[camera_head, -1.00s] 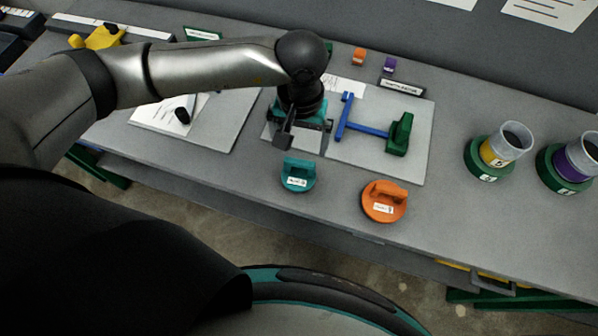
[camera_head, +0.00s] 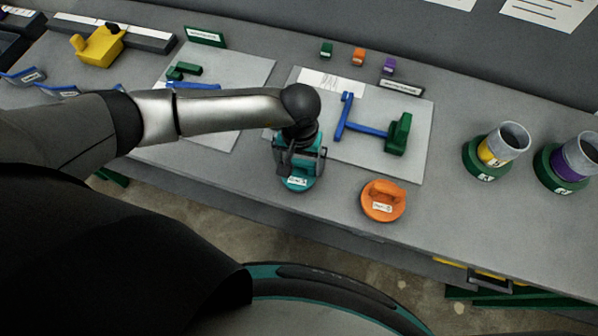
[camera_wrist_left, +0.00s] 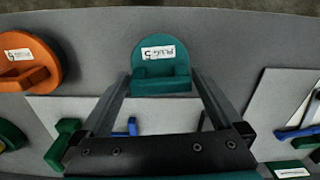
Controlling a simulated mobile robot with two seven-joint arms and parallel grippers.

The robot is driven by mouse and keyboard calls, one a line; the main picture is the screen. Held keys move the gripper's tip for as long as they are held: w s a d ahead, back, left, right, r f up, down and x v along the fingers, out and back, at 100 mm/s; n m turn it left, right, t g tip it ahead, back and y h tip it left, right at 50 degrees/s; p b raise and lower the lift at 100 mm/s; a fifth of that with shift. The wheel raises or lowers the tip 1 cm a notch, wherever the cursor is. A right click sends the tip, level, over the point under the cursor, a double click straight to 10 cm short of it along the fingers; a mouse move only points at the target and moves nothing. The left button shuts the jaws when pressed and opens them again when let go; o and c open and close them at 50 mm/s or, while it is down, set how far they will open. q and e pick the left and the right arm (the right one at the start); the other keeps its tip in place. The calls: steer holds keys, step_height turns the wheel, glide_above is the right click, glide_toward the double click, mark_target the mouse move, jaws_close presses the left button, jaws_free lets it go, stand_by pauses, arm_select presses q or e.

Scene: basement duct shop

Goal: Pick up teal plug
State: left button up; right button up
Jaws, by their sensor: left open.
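The teal plug (camera_head: 295,184) is a round disc with a raised grip and a white label, standing near the front edge of the bench. My left gripper (camera_head: 299,165) is over it in the head view and hides much of it. In the left wrist view the teal plug (camera_wrist_left: 160,56) shows with its label, and the open fingers of my left gripper (camera_wrist_left: 160,76) lie to either side of its near part. I see no contact between fingers and plug. My right gripper is not in view.
An orange plug (camera_head: 383,201) stands just right of the teal one. Behind are a grey board (camera_head: 418,160) with blue and green parts. A yellow block (camera_head: 98,47) is at the back left.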

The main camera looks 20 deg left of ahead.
arm_select(q)
jaws_close()
stand_by(0.8)
